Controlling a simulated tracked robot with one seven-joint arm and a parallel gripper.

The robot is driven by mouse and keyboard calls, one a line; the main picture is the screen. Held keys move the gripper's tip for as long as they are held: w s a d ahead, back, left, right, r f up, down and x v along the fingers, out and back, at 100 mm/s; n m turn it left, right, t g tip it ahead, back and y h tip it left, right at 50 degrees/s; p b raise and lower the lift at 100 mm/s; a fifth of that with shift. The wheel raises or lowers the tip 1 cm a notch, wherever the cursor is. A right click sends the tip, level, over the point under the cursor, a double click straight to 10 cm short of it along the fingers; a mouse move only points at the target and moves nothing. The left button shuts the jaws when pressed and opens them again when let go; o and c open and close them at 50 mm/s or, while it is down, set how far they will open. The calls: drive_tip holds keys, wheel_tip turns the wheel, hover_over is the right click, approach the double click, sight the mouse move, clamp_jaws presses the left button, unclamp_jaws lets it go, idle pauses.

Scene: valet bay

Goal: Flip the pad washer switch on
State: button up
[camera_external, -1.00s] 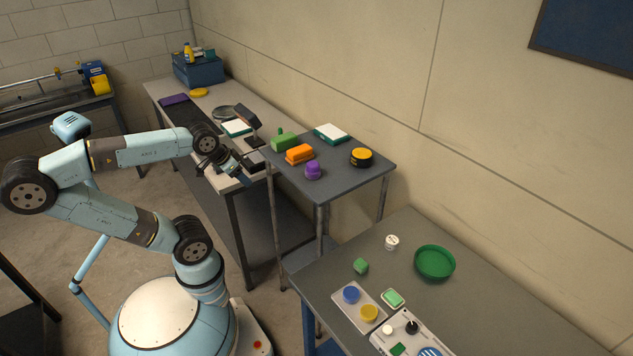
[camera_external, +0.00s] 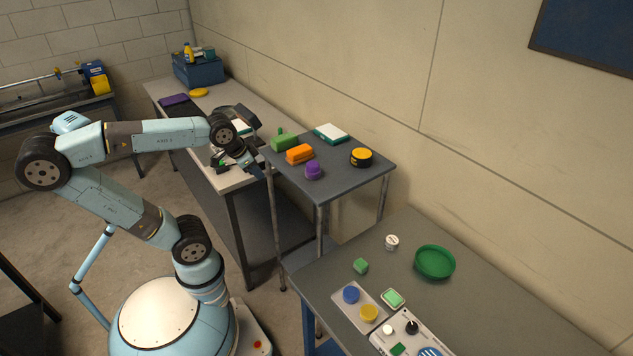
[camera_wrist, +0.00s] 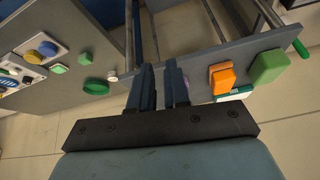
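A light grey control box (camera_external: 436,344) is cut by the bottom edge of the external view, on the near right table. It bears a black knob or lever (camera_external: 412,327), a white button, a green part and a blue ribbed disc. I cannot tell for sure which part is the pad washer switch, or its state. The box also shows at the far left of the wrist view (camera_wrist: 11,68), small. My gripper (camera_external: 256,168) is far from it, beside the left edge of the raised grey shelf. Its two fingers (camera_wrist: 160,72) are a little apart, with nothing visible between them.
The shelf (camera_external: 335,181) holds a green block, an orange block (camera_external: 299,154), a purple knob (camera_external: 313,170) and a yellow-black tin. The near table (camera_external: 330,270) holds a green bowl (camera_external: 435,262), a green cube and a plate with blue and yellow domes.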

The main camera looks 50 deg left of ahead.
drive_tip(key=w+d+m, duration=0.1)
drive_tip(key=w+d, duration=0.2)
drive_tip(key=d, duration=0.1)
drive_tip(key=w+d+r+m, duration=0.1)
drive_tip(key=w+d+m, duration=0.1)
drive_tip(key=d, duration=0.2)
drive_tip(key=w+d+r+m+g, duration=0.1)
drive_tip(key=w+d, duration=0.2)
drive_tip(key=d, duration=0.1)
drive_tip(key=shift+w+d+r+h, duration=0.1)
drive_tip(key=shift+w+d+h, duration=0.05)
drive_tip(key=shift+w+h, duration=0.25)
clamp_jaws()
drive_tip(key=m+g+h, duration=0.2)
drive_tip(key=m+g, duration=0.3)
drive_tip(key=m, duration=0.7)
hover_over(395, 353)
drive_tip(key=w+a, duration=0.1)
drive_tip(key=a, duration=0.3)
wheel_tip(395, 353, down, 11)
drive_tip(key=shift+d, duration=0.1)
drive_tip(key=x, duration=1.3)
drive_tip(key=shift+w+a+f, duration=0.1)
drive_tip(key=shift+a+f, duration=0.1)
drive_tip(key=shift+a, duration=0.2)
drive_tip(key=shift+f, duration=0.4)
